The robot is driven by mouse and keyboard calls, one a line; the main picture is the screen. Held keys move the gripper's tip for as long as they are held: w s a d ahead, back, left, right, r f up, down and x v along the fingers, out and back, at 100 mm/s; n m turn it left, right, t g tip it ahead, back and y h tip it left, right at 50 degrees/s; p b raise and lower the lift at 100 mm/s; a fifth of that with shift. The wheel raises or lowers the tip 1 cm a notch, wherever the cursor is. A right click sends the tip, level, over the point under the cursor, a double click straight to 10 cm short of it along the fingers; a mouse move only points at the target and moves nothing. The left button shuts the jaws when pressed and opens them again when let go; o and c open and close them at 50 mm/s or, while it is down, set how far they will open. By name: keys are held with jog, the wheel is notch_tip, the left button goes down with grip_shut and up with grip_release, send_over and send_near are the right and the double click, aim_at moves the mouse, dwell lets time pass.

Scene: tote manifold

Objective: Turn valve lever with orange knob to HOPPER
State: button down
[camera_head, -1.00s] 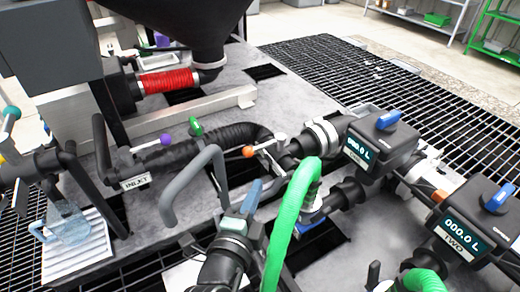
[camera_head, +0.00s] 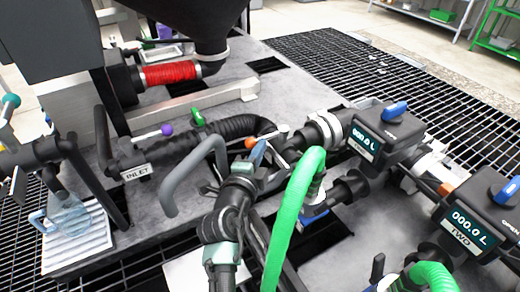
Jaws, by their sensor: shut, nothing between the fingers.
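The orange knob (camera_head: 250,143) is at the left end of a short pale valve lever (camera_head: 270,135). The lever points left and slightly toward me from a dark pipe fitting near the middle of the view. My gripper (camera_head: 259,151) has blue fingers and is shut and empty. In the picture its fingertips are just right of and below the orange knob, overlapping the area under the lever. I cannot tell whether they touch it. My gripper and wrist hide part of the valve body. No HOPPER label is readable.
A grey curved handle (camera_head: 195,165) stands close left of my wrist. A green hose (camera_head: 292,215) arches close on the right. A purple-knobbed lever (camera_head: 166,130) and a green handle (camera_head: 197,117) are left.

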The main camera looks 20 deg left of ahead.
jog(key=a+b, duration=0.1)
jog(key=b, duration=0.1)
jog(key=shift+w+a+b, duration=0.1)
jog(key=shift+w+b, duration=0.05)
jog(key=shift+b, duration=0.25)
dwell(0.4)
